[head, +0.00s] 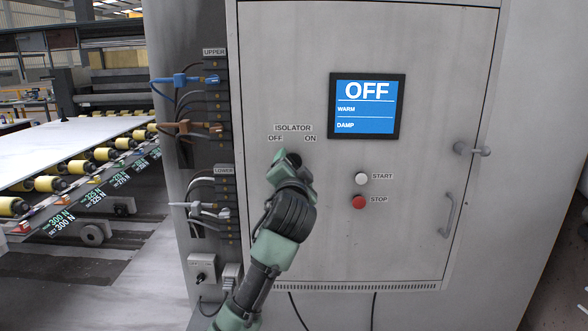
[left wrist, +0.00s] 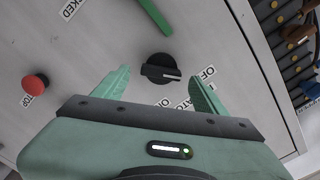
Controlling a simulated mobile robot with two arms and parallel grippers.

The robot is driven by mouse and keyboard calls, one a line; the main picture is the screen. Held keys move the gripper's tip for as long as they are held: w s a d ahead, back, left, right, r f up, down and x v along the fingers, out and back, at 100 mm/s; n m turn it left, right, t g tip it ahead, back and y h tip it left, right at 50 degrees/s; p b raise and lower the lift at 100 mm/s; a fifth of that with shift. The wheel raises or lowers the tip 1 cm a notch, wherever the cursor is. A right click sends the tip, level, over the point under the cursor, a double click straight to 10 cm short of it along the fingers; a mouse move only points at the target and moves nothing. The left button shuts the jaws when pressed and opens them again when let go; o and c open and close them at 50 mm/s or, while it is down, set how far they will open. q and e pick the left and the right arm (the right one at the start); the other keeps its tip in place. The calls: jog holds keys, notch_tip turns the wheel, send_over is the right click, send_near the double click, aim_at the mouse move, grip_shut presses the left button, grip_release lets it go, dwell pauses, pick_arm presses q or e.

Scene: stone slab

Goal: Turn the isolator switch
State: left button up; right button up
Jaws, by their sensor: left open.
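The isolator switch is a black rotary knob (left wrist: 160,69) on the grey cabinet door, with a white mark on its face. In the left wrist view the mark points right, towards the OFF label (left wrist: 207,72). In the head view the knob (head: 294,158) is partly hidden by my gripper, below the ISOLATOR, OFF and ON lettering. My left gripper (head: 288,168) is in front of the knob. In the left wrist view its green fingers (left wrist: 159,78) are open, one on each side of the knob, with gaps showing. My right gripper is in neither view.
A blue screen (head: 365,106) reads OFF, WARM, DAMP. A white START button (head: 361,179) and red STOP button (head: 358,202) sit right of my gripper. A green bar (left wrist: 150,18) lies near the knob. Cable plugs (head: 190,80) line the left side; a handle (head: 447,215) is at right.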

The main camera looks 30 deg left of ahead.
pick_arm(q)
jog(key=b+v, duration=0.1)
jog(key=v, duration=0.3)
jog(key=shift+s+d, duration=0.1)
dwell(0.3)
